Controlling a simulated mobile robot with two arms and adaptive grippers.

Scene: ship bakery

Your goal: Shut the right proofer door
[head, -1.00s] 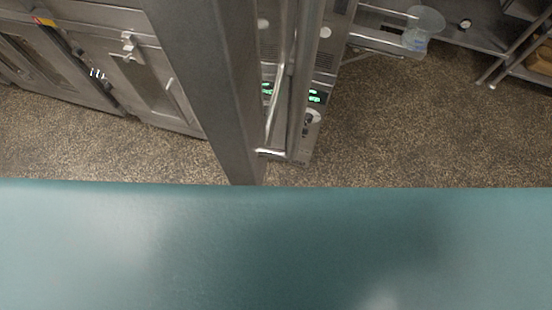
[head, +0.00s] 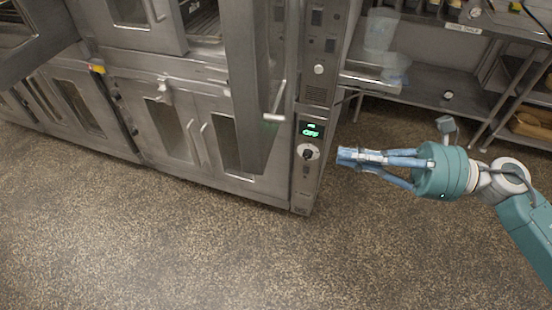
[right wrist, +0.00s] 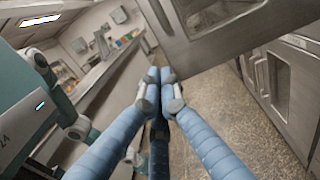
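The right proofer door (head: 250,90) is a steel door with a window and a bar handle (head: 276,110). It stands open in the head view, swung out from the upper cabinet, whose racks (head: 203,22) show behind it. In the right wrist view, a steel door (right wrist: 225,25) with a window and handle is at the top right. My right gripper (head: 345,157) is to the right of the door, in front of the control panel side, touching nothing that I can see. Its blue fingers are together and empty in the right wrist view (right wrist: 160,76). My left gripper is out of view.
The upper left door (head: 145,18) and lower doors (head: 170,130) look shut. Another steel door (head: 38,40) stands out at the far left. A control panel (head: 310,135) shows green lettering. Steel shelves (head: 440,85) stand behind my right arm. The speckled floor (head: 200,240) in front is clear.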

